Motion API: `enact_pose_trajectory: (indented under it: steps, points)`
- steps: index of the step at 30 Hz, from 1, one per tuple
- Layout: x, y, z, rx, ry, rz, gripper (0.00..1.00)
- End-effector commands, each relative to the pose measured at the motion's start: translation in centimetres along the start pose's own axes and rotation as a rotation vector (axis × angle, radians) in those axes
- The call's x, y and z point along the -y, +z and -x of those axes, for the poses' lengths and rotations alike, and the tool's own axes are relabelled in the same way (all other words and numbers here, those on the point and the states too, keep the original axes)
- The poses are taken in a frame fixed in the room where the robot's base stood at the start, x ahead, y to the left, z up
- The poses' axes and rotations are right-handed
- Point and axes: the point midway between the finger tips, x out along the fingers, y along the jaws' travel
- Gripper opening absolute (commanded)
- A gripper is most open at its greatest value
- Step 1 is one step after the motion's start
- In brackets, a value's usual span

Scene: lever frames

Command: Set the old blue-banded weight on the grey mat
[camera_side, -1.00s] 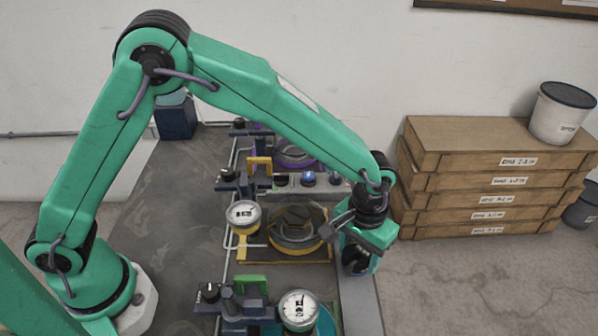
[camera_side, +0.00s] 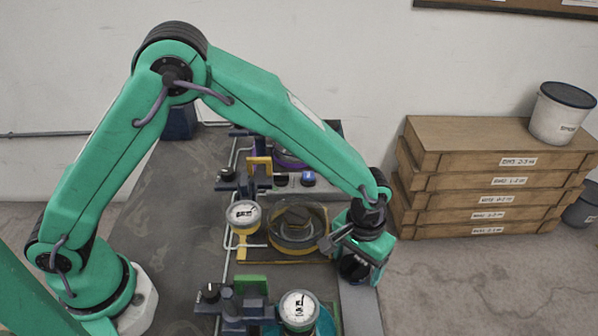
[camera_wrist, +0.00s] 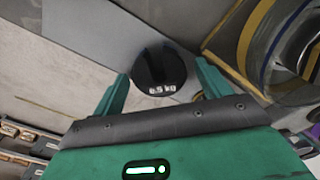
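A dark round weight marked "0.5 kg" (camera_wrist: 160,72) shows between the fingertips of my gripper (camera_wrist: 160,70) in the wrist view. One finger is on each side, with a thin gap seeming to show at the right finger. I cannot tell whether the fingers press on it. A plain grey surface (camera_wrist: 75,30) lies beyond the weight; I cannot make out the mat for sure.
A round clear-walled fixture on a yellow-edged base (camera_side: 296,228) stands just left of my gripper. Dial gauges (camera_side: 243,214) (camera_side: 299,308) stand nearby. A blue-topped knob (camera_side: 308,178) sits farther back. Stacked wooden boxes (camera_side: 490,180) bear a white bucket (camera_side: 561,113) at right.

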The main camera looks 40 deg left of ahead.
Motion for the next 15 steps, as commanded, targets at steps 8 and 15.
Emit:
enact_pose_trajectory:
  steps: [8,15]
  points:
    - [0.0,0.0,0.2,0.0,0.0,0.0,0.76]
    - [0.0,-0.1,1.8,-0.002,0.002,0.0,0.76]
